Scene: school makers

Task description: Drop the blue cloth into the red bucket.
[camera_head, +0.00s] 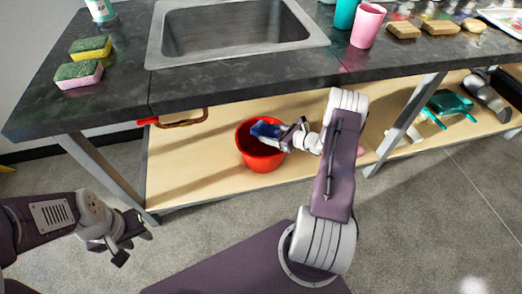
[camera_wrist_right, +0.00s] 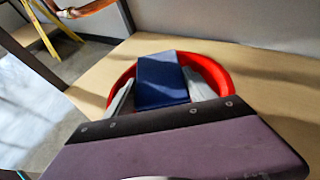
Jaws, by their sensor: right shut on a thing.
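The red bucket (camera_head: 262,163) stands upright on the wooden lower shelf under the sink counter. My right gripper (camera_head: 284,131) is at the bucket's mouth, shut on the folded blue cloth (camera_head: 265,129). In the right wrist view the blue cloth (camera_wrist_right: 162,78) is pinched between the pale fingers, in front of the bucket's red rim (camera_wrist_right: 213,72). The cloth appears over the opening; I cannot tell how deep it hangs. The bucket's inside is mostly hidden. My left gripper (camera_head: 129,242) is open and empty, over the floor at lower left.
The dark counter (camera_head: 240,85) with its metal sink (camera_head: 235,35) overhangs the shelf (camera_head: 190,170). A red-handled tool (camera_head: 180,121) is left of the bucket near the counter's underside. A table leg (camera_head: 405,125) and a teal item (camera_head: 450,103) are to the right.

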